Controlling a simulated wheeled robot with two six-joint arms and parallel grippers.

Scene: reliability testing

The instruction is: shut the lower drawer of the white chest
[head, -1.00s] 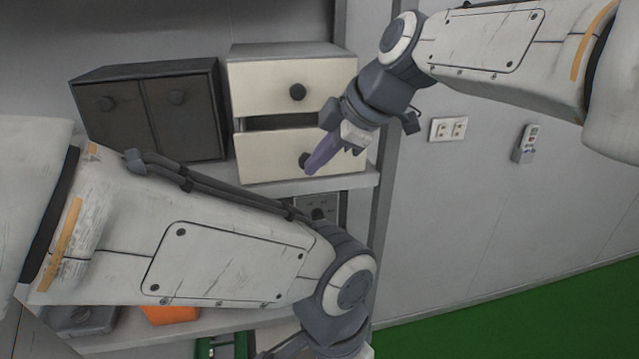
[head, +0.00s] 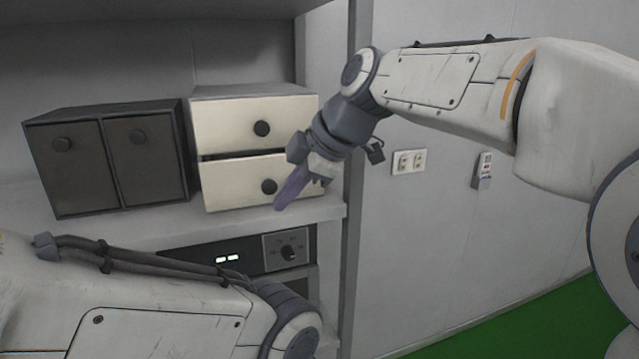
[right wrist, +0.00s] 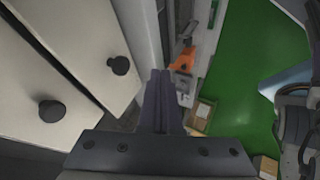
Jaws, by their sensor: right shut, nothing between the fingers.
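The white chest (head: 250,91) stands on a shelf in the head view, with an upper drawer (head: 225,122) and a lower drawer (head: 230,184), each with a dark round knob. A narrow dark gap shows between the two fronts; the lower front looks nearly level with the upper, but I cannot tell if it is fully shut. My right gripper (head: 292,188) is shut and empty, its purple fingers in front of the lower drawer just right of its knob (head: 268,187). Contact is unclear. In the right wrist view the fingers (right wrist: 158,98) lie beside the drawer fronts. My left gripper is out of frame.
A dark two-door cabinet (head: 105,160) stands left of the chest on the same shelf (head: 310,211). Below is a dark device with a dial (head: 287,251). A wall socket (head: 408,161) and a small remote (head: 483,170) are on the wall to the right.

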